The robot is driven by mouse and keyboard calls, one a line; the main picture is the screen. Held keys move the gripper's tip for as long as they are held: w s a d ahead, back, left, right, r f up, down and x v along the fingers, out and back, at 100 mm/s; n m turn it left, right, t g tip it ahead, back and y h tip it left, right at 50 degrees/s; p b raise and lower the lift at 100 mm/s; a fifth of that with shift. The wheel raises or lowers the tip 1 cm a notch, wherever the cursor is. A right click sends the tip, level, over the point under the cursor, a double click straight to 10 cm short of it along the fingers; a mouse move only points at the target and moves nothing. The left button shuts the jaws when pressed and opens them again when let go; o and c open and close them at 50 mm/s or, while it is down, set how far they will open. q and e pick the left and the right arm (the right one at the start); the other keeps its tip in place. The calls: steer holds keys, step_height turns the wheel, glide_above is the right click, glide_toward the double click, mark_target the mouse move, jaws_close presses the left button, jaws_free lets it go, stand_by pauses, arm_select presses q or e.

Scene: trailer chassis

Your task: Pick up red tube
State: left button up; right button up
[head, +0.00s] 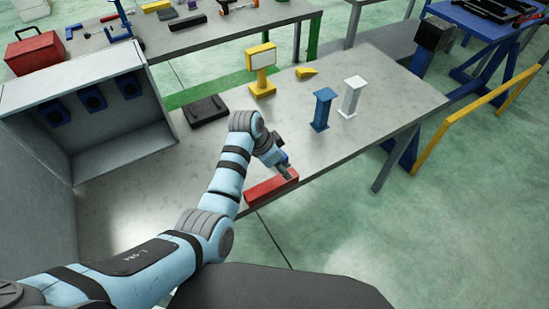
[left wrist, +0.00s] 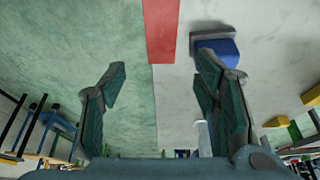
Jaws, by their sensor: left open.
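The red tube (head: 271,184) is a rectangular bar lying on the grey table along its front edge. In the left wrist view the red tube (left wrist: 161,30) comes down from the top edge, and its near end lies ahead of the space between my fingers. My left gripper (head: 286,170) is over the right end of the tube in the head view. In the left wrist view the left gripper (left wrist: 163,85) is open, with its two fingers wide apart and nothing between them. Whether a finger touches the tube cannot be told. My right gripper is not in view.
A blue post (head: 323,109) and a white post (head: 351,96) stand on the table behind the gripper. A yellow stand (head: 262,70) and a black case (head: 206,111) are farther back. A grey open cabinet (head: 120,105) is at left. The table right of the tube is clear.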

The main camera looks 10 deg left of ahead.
arm_select(q)
steer(key=shift+v, duration=2.25)
